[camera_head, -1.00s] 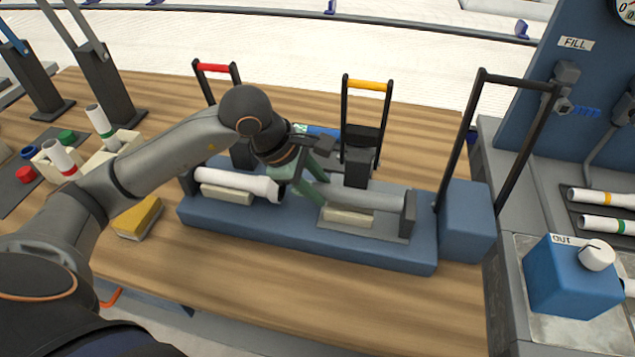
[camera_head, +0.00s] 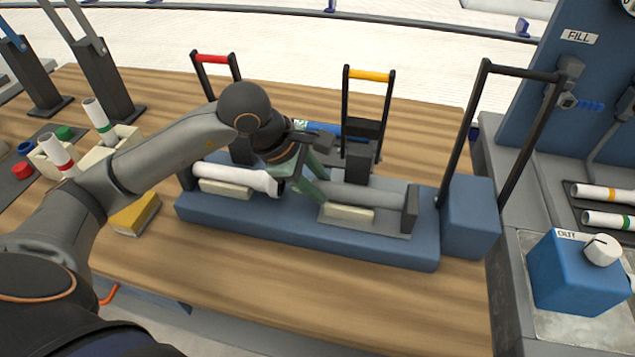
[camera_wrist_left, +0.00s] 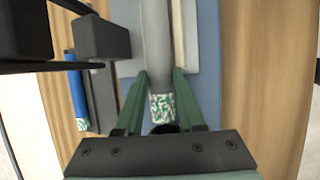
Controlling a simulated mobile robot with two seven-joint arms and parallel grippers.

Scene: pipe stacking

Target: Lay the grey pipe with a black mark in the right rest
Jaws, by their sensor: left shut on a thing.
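The grey pipe (camera_head: 378,194) lies along the right rest (camera_head: 387,229) of the blue base. Its far end is by the dark end plate. My left gripper (camera_head: 304,183) is shut on the near end of the grey pipe. In the left wrist view the green fingers (camera_wrist_left: 160,88) stand on both sides of the pipe (camera_wrist_left: 156,40). A green-and-white patterned end (camera_wrist_left: 162,107) shows between them. I cannot make out a black mark on the pipe. Whether its full weight is on the rest cannot be told. My right gripper is not in view.
A white pipe (camera_head: 233,177) with a black end lies in the left rest, close to my gripper. A yellow-handled clamp (camera_head: 368,75) and a blue pipe (camera_head: 340,130) are behind. A tall black frame on a blue block (camera_head: 470,222) stands right.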

